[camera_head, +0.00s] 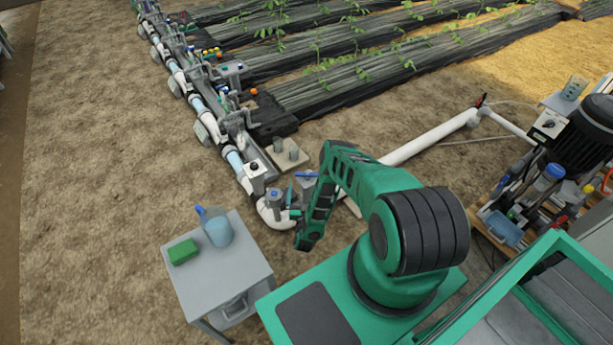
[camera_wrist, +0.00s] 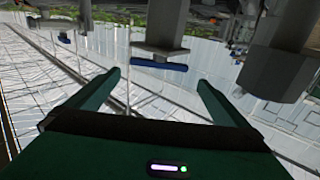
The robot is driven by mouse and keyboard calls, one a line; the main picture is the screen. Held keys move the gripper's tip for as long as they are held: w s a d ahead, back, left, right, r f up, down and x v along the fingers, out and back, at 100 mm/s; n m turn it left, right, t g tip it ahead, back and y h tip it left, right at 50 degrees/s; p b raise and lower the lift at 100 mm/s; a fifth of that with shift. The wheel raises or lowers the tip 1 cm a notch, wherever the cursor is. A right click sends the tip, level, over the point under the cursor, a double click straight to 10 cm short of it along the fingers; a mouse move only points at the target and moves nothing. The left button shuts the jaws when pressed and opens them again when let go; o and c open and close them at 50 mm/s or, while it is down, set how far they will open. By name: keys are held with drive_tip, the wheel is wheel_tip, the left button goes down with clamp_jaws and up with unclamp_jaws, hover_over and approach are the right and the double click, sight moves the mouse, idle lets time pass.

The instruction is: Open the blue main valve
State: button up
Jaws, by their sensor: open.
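The blue main valve shows in the head view as a short blue lever handle (camera_head: 306,174) on a grey body, just beyond my arm. In the wrist view a blue bar handle (camera_wrist: 158,64) sits at the end of a grey post, ahead of and roughly between my fingertips. My gripper (camera_wrist: 158,79) is open with nothing between its two green fingers. The handle appears beyond the fingertips, apart from them. In the head view my gripper (camera_head: 294,202) is small and partly hidden by my arm, close to the pipe fittings.
A grey post with a blue top (camera_head: 274,202) stands beside the white pipe elbow (camera_head: 272,217). In the wrist view a thick grey fitting (camera_wrist: 270,75) is close on the right.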

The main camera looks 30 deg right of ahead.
sight(307, 175)
drive_tip(key=shift+x, duration=4.85)
drive_tip(key=shift+s+d, duration=0.1)
drive_tip(key=c, duration=0.7)
